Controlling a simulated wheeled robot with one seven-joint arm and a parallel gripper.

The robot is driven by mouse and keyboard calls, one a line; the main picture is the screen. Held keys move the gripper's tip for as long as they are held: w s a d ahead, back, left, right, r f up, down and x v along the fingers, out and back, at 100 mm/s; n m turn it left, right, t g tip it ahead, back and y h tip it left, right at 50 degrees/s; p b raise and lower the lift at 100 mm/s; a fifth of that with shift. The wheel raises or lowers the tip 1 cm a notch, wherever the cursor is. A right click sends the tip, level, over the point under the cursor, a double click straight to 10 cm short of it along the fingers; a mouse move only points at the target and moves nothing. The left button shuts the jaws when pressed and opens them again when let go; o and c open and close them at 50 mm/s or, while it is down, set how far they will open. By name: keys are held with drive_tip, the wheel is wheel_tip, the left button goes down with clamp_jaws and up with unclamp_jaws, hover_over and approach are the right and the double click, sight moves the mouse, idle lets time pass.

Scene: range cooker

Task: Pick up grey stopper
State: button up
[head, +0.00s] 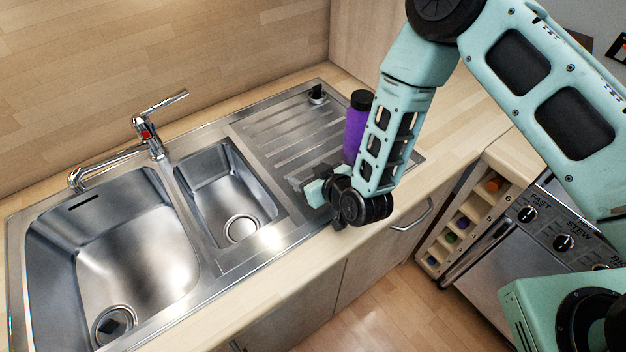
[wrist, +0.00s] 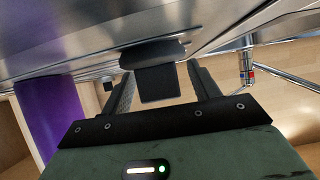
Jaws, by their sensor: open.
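A dark grey stopper (wrist: 158,78) with a wide rounded flange and a square block shows in the wrist view against the steel drainboard. In that view the drainboard is at the top of the picture. My gripper (wrist: 163,88) is open, with one finger on each side of the stopper's block and visible gaps between. In the head view my gripper (head: 318,188) is low over the front part of the ribbed drainboard (head: 275,130). The stopper is mostly or wholly hidden by my gripper there.
A purple bottle with a black cap (head: 356,125) stands close behind my forearm. A small black object (head: 317,95) is at the drainboard's back corner. Two sink basins (head: 120,250) and a tap (head: 150,135) lie left. The cooker (head: 545,240) is at right.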

drive_tip(key=c, duration=1.1)
drive_tip(key=shift+o, duration=0.2)
